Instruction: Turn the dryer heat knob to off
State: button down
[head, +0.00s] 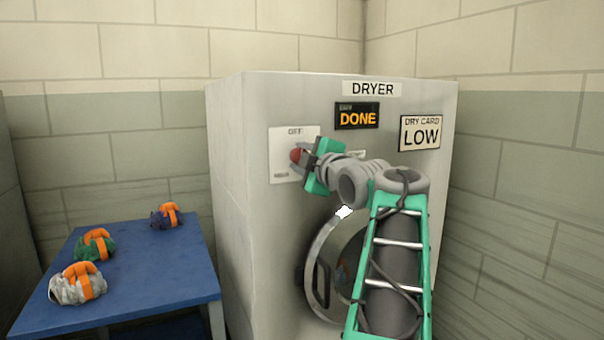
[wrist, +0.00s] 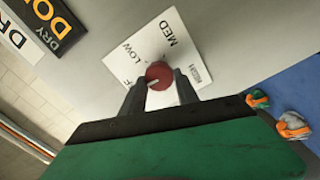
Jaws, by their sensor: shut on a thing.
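The red heat knob (wrist: 159,74) sits on a white dial plate (wrist: 143,45) on the dryer front. LOW, MED and HIGH can be read on the plate in the wrist view, with part of another label ending in F. A pale mark on the knob points to the lower left there, roughly toward that F. My gripper (wrist: 160,92) is shut on the knob, one dark finger on each side. In the head view, the knob (head: 295,155) shows at the tip of my gripper (head: 302,156), and the plate (head: 283,140) has OFF at its top.
The dryer (head: 236,190) has a DONE display (head: 357,115) and a DRY CARD LOW sign (head: 420,132). Its round door (head: 322,265) is below my arm. A blue table (head: 150,265) with several orange-strapped bags (head: 77,284) stands to the left.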

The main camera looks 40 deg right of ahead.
jog(key=shift+n+b, duration=0.5)
jog(key=shift+n, duration=0.1)
jog(key=c, duration=0.9)
grip_release()
jog(key=v, duration=0.7)
jog(key=shift+s, duration=0.4)
jog(key=shift+a, duration=0.2)
